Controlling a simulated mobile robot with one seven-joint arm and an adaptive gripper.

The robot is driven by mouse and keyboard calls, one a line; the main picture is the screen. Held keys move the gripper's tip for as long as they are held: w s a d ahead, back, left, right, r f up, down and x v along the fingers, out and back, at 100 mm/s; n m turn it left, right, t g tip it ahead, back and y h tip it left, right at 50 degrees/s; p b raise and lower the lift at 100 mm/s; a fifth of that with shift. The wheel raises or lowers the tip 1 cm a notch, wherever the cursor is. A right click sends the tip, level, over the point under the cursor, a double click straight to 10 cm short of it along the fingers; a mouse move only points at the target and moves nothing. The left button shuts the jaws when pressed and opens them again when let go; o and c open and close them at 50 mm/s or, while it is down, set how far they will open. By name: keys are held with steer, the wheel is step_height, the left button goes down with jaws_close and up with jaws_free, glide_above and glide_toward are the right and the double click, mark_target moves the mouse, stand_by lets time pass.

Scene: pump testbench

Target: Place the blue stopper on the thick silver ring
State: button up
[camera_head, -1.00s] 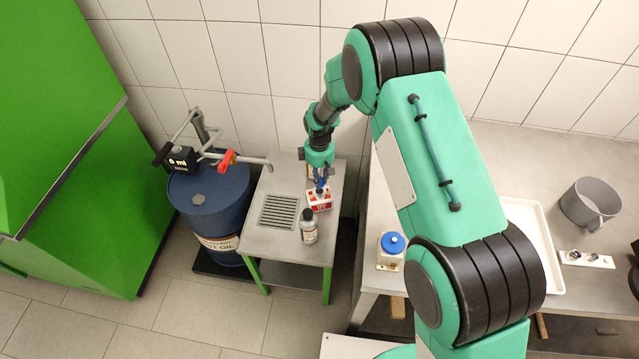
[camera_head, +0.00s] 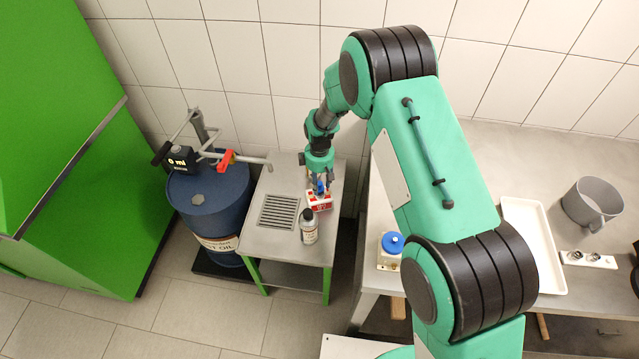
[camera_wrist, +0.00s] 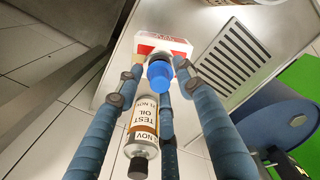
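The blue stopper (camera_wrist: 160,74) is between my fingertips in the wrist view, at the near edge of a red-and-white block (camera_wrist: 162,42). In the head view the stopper (camera_head: 320,187) is at the top of that block (camera_head: 319,201) on the small grey table. My gripper (camera_wrist: 160,68) has its blue fingers spread around the stopper, with a gap beside it; it looks open. In the head view my gripper (camera_head: 320,184) is just above the block. I cannot make out the thick silver ring; the stopper and fingers hide part of the block. What bears the stopper is hidden.
A test-oil bottle (camera_head: 309,227) stands close in front of the block. A drain grille (camera_head: 279,212) is to its left, with a blue oil drum (camera_head: 212,208) beyond. A workbench (camera_head: 500,165) at right holds a blue-topped container (camera_head: 391,248), white tray (camera_head: 532,240) and grey mug (camera_head: 590,203).

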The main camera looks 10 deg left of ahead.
mark_target(320, 183)
steer(key=shift+r, duration=0.1)
step_height(320, 183, up, 12)
steer(key=p, duration=0.2)
stand_by(0.6)
steer(key=shift+r, duration=0.1)
stand_by(0.4)
